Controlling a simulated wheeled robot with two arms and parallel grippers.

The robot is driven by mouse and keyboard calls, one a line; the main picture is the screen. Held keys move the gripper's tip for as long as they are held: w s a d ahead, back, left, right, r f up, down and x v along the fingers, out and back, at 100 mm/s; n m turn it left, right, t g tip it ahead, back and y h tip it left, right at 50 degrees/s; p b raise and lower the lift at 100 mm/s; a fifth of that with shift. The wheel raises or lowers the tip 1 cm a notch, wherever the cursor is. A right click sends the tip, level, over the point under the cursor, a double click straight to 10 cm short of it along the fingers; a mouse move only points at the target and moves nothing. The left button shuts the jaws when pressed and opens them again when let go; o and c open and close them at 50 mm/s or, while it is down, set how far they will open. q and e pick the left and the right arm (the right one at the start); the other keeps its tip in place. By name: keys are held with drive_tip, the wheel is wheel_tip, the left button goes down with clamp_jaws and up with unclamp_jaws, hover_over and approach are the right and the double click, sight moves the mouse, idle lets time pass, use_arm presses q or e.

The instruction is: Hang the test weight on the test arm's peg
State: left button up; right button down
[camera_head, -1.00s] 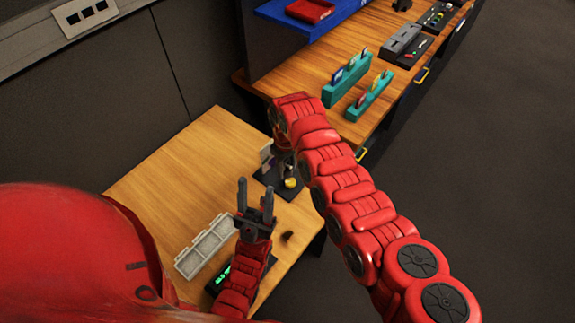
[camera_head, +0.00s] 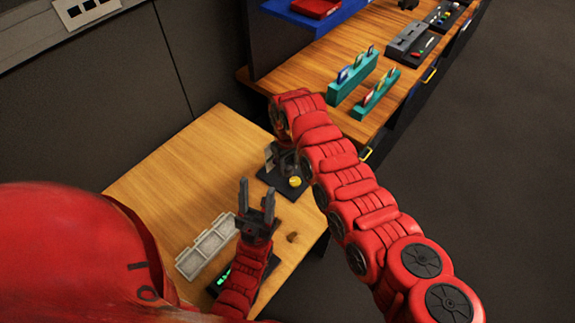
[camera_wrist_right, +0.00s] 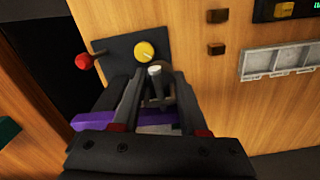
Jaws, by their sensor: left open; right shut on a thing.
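My right gripper (camera_wrist_right: 156,78) is shut on a small grey piece with a pale round top (camera_wrist_right: 154,70), which I take for the test weight. Its lower part is mostly hidden between the fingers. The fingers are over a dark base plate (camera_wrist_right: 120,48) with a yellow knob (camera_wrist_right: 145,51) and a red ball (camera_wrist_right: 83,61) on a rod. A purple bar (camera_wrist_right: 150,129) passes behind the fingers; I cannot tell whether it is the test arm. The peg cannot be made out. In the head view, my right arm mostly hides its gripper. My left gripper (camera_head: 256,200) is open and empty above the table.
A pale compartment tray (camera_head: 207,247) and a display with green marks (camera_head: 222,279) lie near my left arm. A small brown block (camera_head: 291,237) is near the table edge. Teal racks (camera_head: 352,80) stand on the farther bench. The table's left part is clear.

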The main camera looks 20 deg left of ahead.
sight(288, 159)
drive_tip(key=shift+c, duration=1.8)
unclamp_jaws()
wheel_tip(288, 159, up, 7)
drive_tip(key=p, duration=0.2)
drive_tip(key=shift+p, duration=0.35)
wheel_tip(288, 159, up, 10)
drive_tip(key=p, duration=0.1)
drive_tip(key=shift+r, duration=0.25)
